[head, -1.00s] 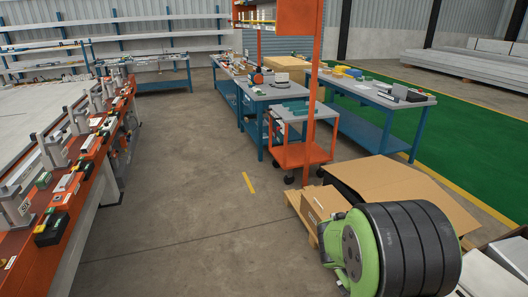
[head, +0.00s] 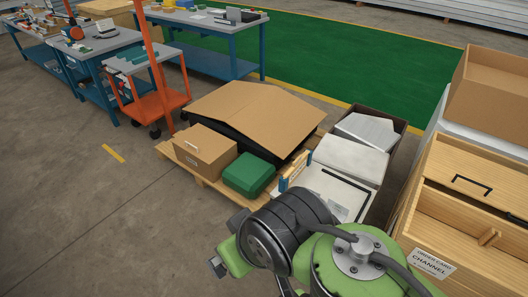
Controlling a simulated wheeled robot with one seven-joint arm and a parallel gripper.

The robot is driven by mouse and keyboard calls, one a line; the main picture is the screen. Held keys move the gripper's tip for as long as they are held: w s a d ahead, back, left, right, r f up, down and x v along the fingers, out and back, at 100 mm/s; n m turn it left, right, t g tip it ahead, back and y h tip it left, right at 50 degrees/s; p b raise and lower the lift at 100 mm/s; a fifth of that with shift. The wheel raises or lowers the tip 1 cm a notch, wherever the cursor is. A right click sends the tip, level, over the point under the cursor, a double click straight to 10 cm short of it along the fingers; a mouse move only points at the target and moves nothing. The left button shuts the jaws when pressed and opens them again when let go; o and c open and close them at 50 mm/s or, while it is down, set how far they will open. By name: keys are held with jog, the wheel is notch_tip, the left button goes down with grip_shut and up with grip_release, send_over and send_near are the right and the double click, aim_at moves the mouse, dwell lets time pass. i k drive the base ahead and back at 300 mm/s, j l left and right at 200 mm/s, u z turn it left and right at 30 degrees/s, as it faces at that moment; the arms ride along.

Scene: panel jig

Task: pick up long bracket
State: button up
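I cannot make out a long bracket for certain in the head view. My green and black arm fills the bottom middle. A small grey end piece (head: 217,266), which may be my gripper, shows at the arm's left side over the floor. Its fingers are not clear, and I see nothing held in it. A wooden box (head: 432,262) with a label reading "CHANNEL" stands at the right, partly cut off by the frame.
A pallet (head: 205,191) carries a cardboard box (head: 205,150), a green case (head: 249,174) and a large cardboard sheet (head: 255,115). A dark bin (head: 398,125) with grey contents stands behind my arm. An orange trolley (head: 158,104) and blue benches stand farther back. Floor at left is clear.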

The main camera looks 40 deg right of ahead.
aim_at(341, 212)
jog(key=z, duration=2.1)
jog(key=i+l+u, duration=0.15)
jog(key=l+u, duration=0.2)
jog(key=u, duration=0.15)
jog(key=i+l+u, duration=0.1)
jog(key=l+u, duration=1.2)
jog(key=u, duration=0.15)
